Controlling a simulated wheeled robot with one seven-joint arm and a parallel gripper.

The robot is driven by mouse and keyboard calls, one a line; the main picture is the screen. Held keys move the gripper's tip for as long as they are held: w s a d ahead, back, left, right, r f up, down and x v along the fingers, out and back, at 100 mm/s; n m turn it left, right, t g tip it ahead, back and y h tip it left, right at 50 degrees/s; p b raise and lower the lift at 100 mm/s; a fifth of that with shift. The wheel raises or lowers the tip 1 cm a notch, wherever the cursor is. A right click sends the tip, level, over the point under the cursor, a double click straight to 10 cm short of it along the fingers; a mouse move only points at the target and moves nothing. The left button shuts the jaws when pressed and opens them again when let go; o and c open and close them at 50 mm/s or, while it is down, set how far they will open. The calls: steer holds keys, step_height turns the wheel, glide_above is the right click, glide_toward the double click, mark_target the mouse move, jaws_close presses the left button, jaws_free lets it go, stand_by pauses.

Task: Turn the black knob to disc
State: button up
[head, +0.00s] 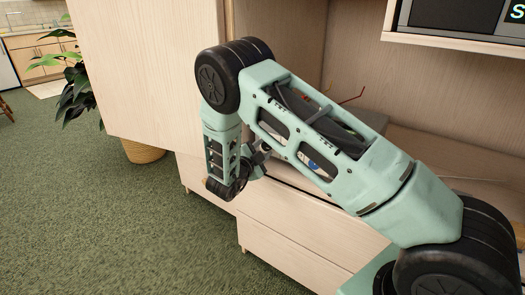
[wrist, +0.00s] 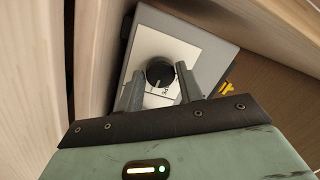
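The black knob (wrist: 159,72) shows in the wrist view. It is round, with a pale pointer mark, on the white face of a grey box (wrist: 212,56). Small lettering shows below the knob, too partial to read. My gripper (wrist: 157,84) is open, with one finger to the left and one to the right of the knob's lower side. I cannot tell whether the fingers touch it. In the head view my gripper (head: 246,163) is partly visible beside the cabinet, and my arm hides the knob.
The light wood cabinet (head: 290,235) has drawers below and a shelf above. A yellow mark (wrist: 228,90) shows right of the box in the wrist view. A potted plant (head: 143,150) stands at left. Green carpet (head: 110,220) is clear in front.

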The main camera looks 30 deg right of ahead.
steer(key=c, duration=0.4)
steer(key=n+p, duration=0.3)
steer(key=shift+r+n, duration=0.2)
steer(key=shift+n, duration=0.1)
steer(key=n+p, duration=0.3)
steer(key=n, duration=0.1)
steer(key=shift+g+y+p, duration=0.3)
steer(key=n+g+p, duration=0.1)
steer(key=n+p, duration=0.2)
steer(key=n, duration=0.2)
steer(key=shift+f+n+p, duration=0.1)
steer(key=shift+n+p, duration=0.65)
steer(key=shift+n, duration=1.25)
steer(key=shift+g, duration=0.3)
